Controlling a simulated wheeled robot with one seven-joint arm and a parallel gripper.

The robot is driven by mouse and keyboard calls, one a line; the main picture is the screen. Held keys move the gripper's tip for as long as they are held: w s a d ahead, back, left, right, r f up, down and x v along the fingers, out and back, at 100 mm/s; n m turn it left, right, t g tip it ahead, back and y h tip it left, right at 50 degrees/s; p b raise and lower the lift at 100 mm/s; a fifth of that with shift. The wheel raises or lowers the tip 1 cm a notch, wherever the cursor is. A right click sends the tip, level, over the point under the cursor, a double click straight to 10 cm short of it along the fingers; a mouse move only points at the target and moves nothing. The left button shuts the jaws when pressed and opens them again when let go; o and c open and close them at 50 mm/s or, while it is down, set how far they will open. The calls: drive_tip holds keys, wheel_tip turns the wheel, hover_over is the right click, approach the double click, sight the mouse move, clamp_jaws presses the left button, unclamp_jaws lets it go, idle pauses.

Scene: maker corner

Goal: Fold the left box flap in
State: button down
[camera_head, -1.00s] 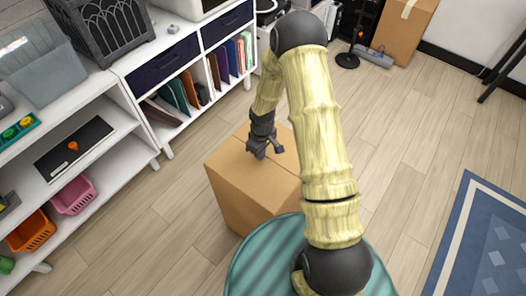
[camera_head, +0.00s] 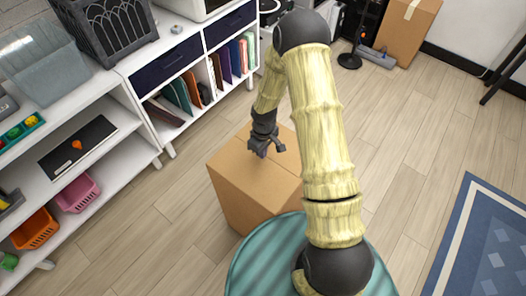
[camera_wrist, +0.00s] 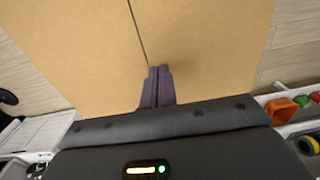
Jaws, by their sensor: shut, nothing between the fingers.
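The cardboard box (camera_head: 250,190) stands on the floor in front of my base, and its top looks flat. In the wrist view two top flaps lie side by side, the left flap (camera_wrist: 75,45) and the right flap (camera_wrist: 205,45), with a thin dark seam between them. My gripper (camera_head: 268,150) is over the box top. In the wrist view the shut, empty fingertips (camera_wrist: 158,72) are at the seam, close to the cardboard. I cannot tell whether they touch it. My arm hides part of the box's right side in the head view.
A white shelf unit (camera_head: 120,95) with bins and folders runs along the left. A blue rug (camera_head: 490,235) lies at the right. Another cardboard box (camera_head: 405,30) stands at the back. Wooden floor around the box is mostly clear.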

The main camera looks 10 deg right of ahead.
wheel_tip(320, 180, up, 14)
drive_tip(key=p, duration=0.2)
idle(0.4)
idle(0.4)
drive_tip(key=s+d+r+m+t+p, duration=0.1)
drive_tip(key=s+d+r+m, duration=0.3)
drive_tip(key=s+r+m, duration=0.4)
drive_tip(key=s+r+t, duration=0.1)
drive_tip(key=s+r, duration=0.5)
drive_tip(key=r, duration=0.1)
drive_tip(key=shift+s+r+t+p, duration=0.15)
drive_tip(key=shift+s+t+p, duration=0.25)
idle(0.3)
